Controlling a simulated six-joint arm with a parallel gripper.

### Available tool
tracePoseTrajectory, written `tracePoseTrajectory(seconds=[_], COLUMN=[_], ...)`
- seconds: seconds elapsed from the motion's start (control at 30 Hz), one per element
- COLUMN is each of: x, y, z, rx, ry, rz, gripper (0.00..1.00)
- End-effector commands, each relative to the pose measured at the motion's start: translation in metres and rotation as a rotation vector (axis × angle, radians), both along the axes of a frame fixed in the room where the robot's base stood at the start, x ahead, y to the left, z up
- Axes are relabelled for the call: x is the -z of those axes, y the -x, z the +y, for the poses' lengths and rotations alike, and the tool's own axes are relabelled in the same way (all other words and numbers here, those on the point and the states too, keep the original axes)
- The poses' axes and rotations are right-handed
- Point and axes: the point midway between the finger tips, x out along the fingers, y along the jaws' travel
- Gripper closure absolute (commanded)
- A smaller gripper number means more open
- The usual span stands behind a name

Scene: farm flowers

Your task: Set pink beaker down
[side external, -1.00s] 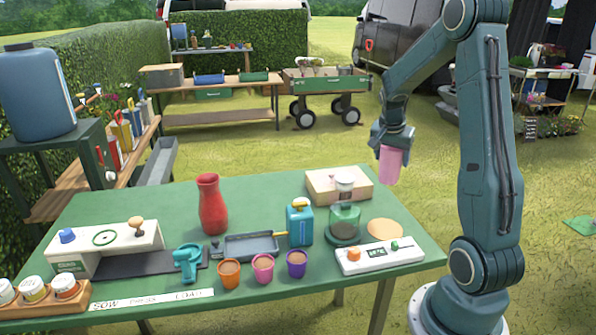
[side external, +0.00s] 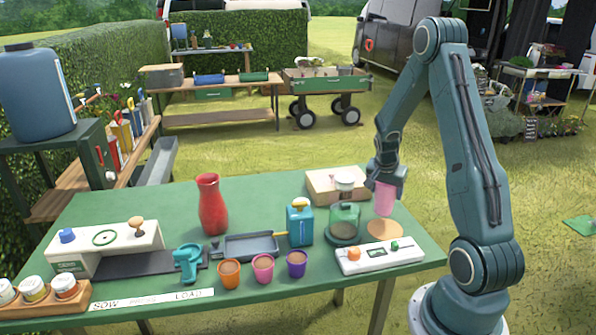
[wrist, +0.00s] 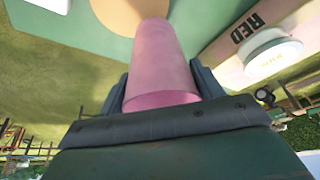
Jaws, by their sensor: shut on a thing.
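The pink beaker (side external: 384,199) is upright in the side external view, just above or touching the round tan disc (side external: 385,229) at the table's right side. I cannot tell whether its bottom meets the disc. My gripper (side external: 386,184) is shut on the beaker's upper part. In the wrist view the beaker (wrist: 162,60) sits between my two fingers (wrist: 160,88), and part of the tan disc (wrist: 118,12) shows beyond it.
A white panel with knobs (side external: 380,256) lies in front, and a tan box (side external: 322,187) stands behind left. A blue canister (side external: 299,224) and a red vase (side external: 212,205) stand farther left. The green table's right edge (side external: 432,250) is near.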

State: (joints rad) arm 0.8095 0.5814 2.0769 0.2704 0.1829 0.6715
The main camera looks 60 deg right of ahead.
Motion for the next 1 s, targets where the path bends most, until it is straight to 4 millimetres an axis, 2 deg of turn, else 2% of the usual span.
tracePoseTrajectory(seconds=[0.33, 0.83, 0.87, 0.93, 0.97, 1.0], x=[0.033, 0.038, 0.038, 0.038, 0.038, 0.038], y=[0.001, 0.000, 0.000, 0.000, 0.000, 0.000], z=[0.001, 0.000, 0.000, 0.000, 0.000, 0.000], rx=[0.000, 0.000, 0.000, 0.000, 0.000, 0.000], ry=[-0.003, -0.001, -0.001, -0.001, -0.001, -0.001], rz=[0.003, 0.001, 0.000, 0.000, 0.000, 0.000], gripper=[0.56, 0.56, 0.30, 0.17, 0.13, 0.13])
